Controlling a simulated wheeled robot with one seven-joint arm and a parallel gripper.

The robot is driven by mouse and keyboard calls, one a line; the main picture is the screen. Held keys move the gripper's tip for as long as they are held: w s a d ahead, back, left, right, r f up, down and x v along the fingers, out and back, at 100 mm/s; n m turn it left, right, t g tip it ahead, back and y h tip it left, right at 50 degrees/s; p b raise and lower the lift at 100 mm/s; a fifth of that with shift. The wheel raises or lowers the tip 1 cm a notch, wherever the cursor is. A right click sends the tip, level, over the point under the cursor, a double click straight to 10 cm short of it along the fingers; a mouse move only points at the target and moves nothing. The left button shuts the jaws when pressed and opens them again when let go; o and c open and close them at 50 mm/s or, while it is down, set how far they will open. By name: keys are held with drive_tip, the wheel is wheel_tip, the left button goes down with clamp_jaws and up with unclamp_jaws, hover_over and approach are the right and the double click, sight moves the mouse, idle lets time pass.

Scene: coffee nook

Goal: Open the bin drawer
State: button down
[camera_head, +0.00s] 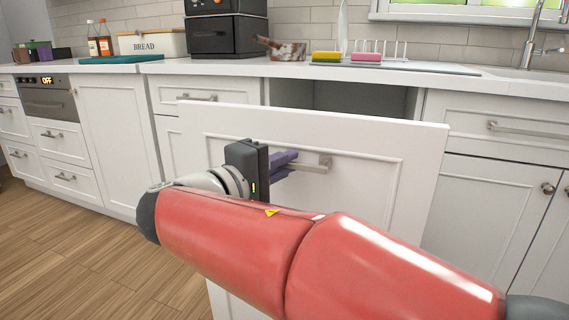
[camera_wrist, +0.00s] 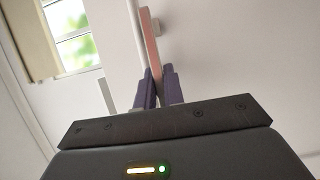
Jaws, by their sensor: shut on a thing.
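The bin drawer (camera_head: 400,150) is a tall white panelled front in the middle of the head view. It stands well out from the cabinet row, and a dark opening (camera_head: 340,97) shows behind its top edge. Its horizontal metal bar handle (camera_head: 318,165) is near the top of the front. My gripper (camera_head: 290,164) has purple fingers at the left part of this handle and is shut on it. In the wrist view the fingers (camera_wrist: 158,88) close around the bar (camera_wrist: 150,42). My red arm hides the lower part of the front.
The white counter (camera_head: 120,68) above holds a bread box (camera_head: 153,44), a black appliance (camera_head: 228,36), and yellow (camera_head: 326,56) and pink sponges (camera_head: 366,57). Closed cabinets (camera_head: 490,185) flank the drawer. Wooden floor (camera_head: 70,245) is clear at the left.

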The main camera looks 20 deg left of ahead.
drive_tip(key=c, duration=1.5)
unclamp_jaws()
drive_tip(key=shift+s, duration=0.1)
drive_tip(key=v, duration=0.7)
drive_tip(key=shift+s+a, duration=0.2)
drive_tip(key=shift+s, duration=0.1)
